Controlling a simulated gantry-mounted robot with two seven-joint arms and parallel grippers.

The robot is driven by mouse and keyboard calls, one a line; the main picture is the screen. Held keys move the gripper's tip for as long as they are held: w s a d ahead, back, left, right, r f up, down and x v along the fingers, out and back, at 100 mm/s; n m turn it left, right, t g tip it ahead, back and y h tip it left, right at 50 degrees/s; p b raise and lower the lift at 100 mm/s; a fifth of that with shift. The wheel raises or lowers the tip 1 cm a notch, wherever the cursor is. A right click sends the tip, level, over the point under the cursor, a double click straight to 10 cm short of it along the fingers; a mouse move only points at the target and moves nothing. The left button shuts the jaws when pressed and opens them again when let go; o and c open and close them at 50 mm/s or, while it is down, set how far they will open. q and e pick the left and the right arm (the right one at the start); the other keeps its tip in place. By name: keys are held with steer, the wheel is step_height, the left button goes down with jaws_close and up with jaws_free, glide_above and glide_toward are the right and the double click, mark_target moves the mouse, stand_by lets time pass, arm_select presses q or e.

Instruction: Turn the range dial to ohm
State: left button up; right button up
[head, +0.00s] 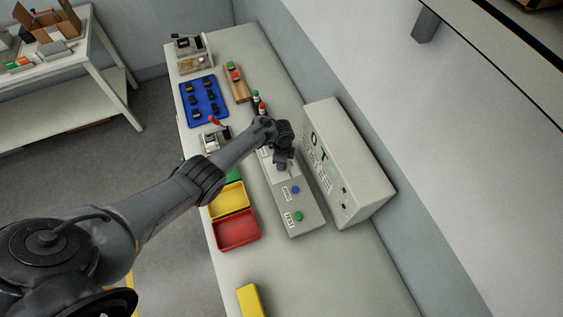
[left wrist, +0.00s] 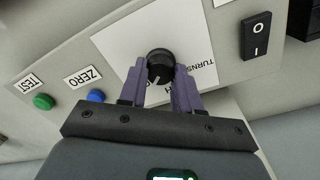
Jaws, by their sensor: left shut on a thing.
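The dial (left wrist: 158,62) is a round black knob on a white plate (left wrist: 203,50) of the grey panel box. A small pale mark shows on its lower edge. The plate reads "TURNS" on the right; other lettering is hidden by my fingers, and I cannot make out "ohm". My left gripper (left wrist: 160,70) has its purple fingers on either side of the knob, shut on it. In the head view my left gripper (head: 282,164) reaches down onto the panel box (head: 290,232) and hides the dial. My right gripper is not in view.
A blue ZERO button (left wrist: 96,96) and a green TEST button (left wrist: 44,102) sit beside the dial, with a black rocker switch (left wrist: 256,34) opposite. A grey meter box (head: 350,150) stands close at the right. Yellow (head: 230,213) and red trays (head: 237,246) lie left.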

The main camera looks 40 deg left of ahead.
arm_select(q)
steer(key=shift+m, duration=1)
steer(key=shift+d, duration=0.1)
steer(key=o, duration=1.1)
steer(key=shift+c, duration=0.2)
steer(key=shift+r, duration=0.1)
step_height(320, 180, up, 11)
steer(key=p, duration=0.3)
steer(key=shift+w, duration=0.25)
steer(key=shift+f, duration=0.25)
